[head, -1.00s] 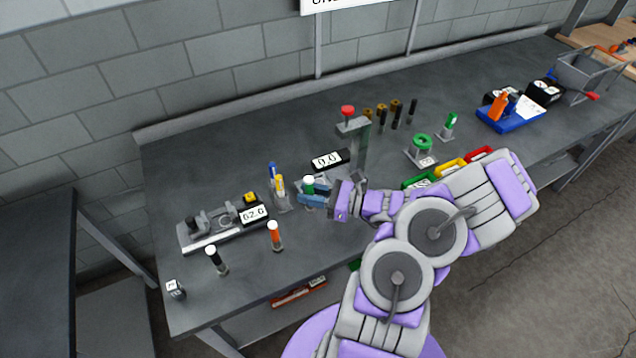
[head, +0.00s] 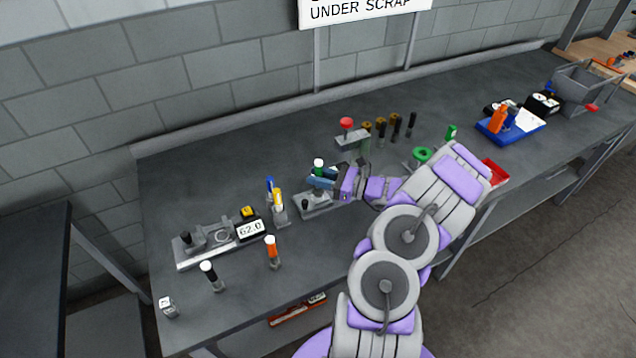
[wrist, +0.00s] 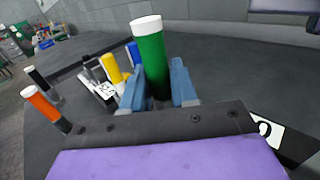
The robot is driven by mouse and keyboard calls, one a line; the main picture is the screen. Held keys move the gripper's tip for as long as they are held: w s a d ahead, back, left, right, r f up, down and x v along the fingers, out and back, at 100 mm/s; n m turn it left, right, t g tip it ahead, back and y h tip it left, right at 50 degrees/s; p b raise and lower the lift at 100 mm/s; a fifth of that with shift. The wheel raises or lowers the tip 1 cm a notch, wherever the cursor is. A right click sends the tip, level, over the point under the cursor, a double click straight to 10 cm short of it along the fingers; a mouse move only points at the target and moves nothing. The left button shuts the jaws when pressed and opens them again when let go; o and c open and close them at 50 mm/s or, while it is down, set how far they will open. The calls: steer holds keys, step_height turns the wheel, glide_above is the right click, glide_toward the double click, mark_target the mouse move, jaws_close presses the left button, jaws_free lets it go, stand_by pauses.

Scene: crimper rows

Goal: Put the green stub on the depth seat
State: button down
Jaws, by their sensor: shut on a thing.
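The green stub (head: 319,168), a green cylinder with a white cap, stands upright in my gripper (head: 323,179). The blue fingers are shut on its lower part; the stub also shows in the wrist view (wrist: 150,58). My gripper holds it above and behind a grey fixture base (head: 318,204) with a dark knob. I cannot tell which fixture is the depth seat.
Yellow (head: 278,198) and blue (head: 270,186) cylinders stand close left of my gripper. Orange (head: 272,250) and black (head: 209,275) white-capped cylinders stand near the front. Several dark pins (head: 395,125) stand behind. The bench's back left is clear.

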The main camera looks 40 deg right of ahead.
steer(key=shift+w+d+f, duration=0.15)
steer(key=shift+w+d, duration=0.5)
steer(key=shift+w, duration=0.1)
steer(key=f, duration=0.1)
steer(key=f+b, duration=0.1)
steer(key=f, duration=0.1)
steer(key=shift+w+a+f, duration=0.1)
steer(key=shift+a+f, duration=0.1)
steer(key=shift+f, duration=0.05)
steer(key=shift+d, duration=0.15)
steer(key=c, duration=0.9)
jaws_free()
steer(key=shift+o, duration=0.2)
